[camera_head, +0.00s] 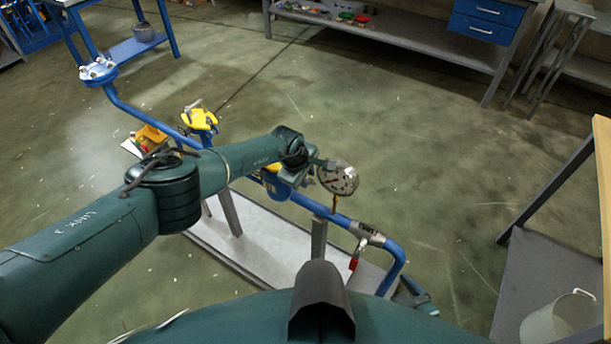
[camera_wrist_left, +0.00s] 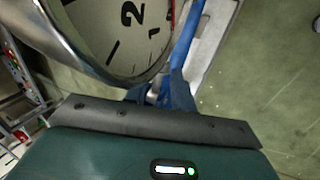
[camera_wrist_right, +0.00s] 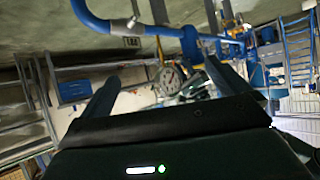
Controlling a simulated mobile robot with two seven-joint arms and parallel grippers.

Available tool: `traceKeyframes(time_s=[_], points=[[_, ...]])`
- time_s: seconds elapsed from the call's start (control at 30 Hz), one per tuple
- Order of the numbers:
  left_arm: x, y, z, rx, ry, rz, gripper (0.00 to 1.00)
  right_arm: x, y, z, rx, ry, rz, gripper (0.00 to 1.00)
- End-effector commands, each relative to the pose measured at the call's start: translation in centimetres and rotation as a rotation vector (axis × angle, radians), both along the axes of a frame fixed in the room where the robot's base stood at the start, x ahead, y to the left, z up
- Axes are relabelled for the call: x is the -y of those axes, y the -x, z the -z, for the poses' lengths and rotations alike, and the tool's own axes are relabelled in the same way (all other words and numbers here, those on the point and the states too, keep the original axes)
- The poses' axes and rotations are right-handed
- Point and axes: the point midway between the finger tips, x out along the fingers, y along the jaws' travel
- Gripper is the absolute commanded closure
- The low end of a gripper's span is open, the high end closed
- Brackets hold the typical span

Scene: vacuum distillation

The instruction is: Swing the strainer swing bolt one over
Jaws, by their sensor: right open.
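The strainer (camera_head: 277,188), a blue body on the blue pipe, is largely covered by my left arm in the head view. I cannot make out swing bolt one. My left gripper (camera_head: 312,165) is at the strainer, beside the round pressure gauge (camera_head: 338,178). In the left wrist view the gauge (camera_wrist_left: 125,35) fills the upper left, and the left gripper's fingers (camera_wrist_left: 160,93) show close together by a small grey part; whether they grip it is unclear. My right gripper (camera_wrist_right: 160,88) is open and empty, with the blue pipe (camera_wrist_right: 150,28) beyond its fingers.
Yellow valve parts (camera_head: 200,118) stand along the pipe behind my left arm. A red-handled fitting (camera_head: 356,254) hangs near the pipe's right bend. A bench (camera_head: 400,42) stands at the back, a shelf with a white bucket (camera_head: 556,322) at the right. Floor between is clear.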

Motion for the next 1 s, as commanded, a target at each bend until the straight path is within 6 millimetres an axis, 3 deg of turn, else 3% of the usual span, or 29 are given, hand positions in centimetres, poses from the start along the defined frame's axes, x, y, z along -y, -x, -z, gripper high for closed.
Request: traceKeyframes(time_s=[0.3,0.43,0.63,1.0], points=[[0.0,0.0,0.0,0.000,0.000,0.000,1.00,0.1,-0.1,0.0,0.001,0.002,0.001,0.00],[-0.2,-0.1,0.2,-0.004,0.006,-0.002,1.00,0.1,-0.1,0.4,0.001,0.002,0.001,0.00],[-0.5,-0.3,0.4,-0.059,0.105,-0.006,1.00,-0.2,-0.3,2.5,0.018,-0.011,-0.006,0.00],[-0.7,-0.3,-0.7,-0.124,0.214,0.000,1.00,-1.0,-0.6,2.7,0.044,-0.087,-0.005,0.00]])
